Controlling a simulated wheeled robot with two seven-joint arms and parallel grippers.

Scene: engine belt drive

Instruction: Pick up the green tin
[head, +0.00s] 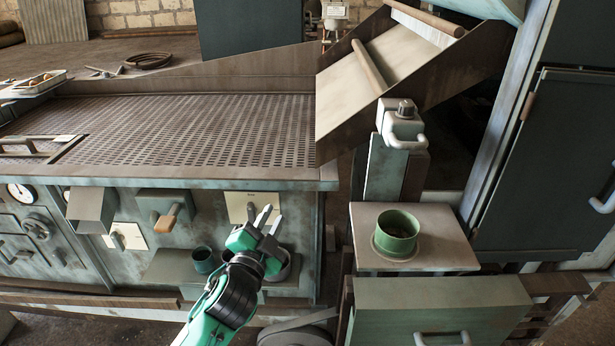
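The green tin (397,228) is a short, open-topped round can. It stands upright on a small pale square shelf (440,254) right of the middle. My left gripper (270,217) is left of the tin and well apart from it, in front of the machine's front panel. Its pale fingers point up and stand a little apart, with nothing seen between them. My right gripper is not in view.
A dark teal cup (203,260) stands on a ledge left of my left gripper. A sloped chute (380,65) and a post with a grey handle (403,130) rise behind the tin. A drawer cabinet (440,305) is below the shelf.

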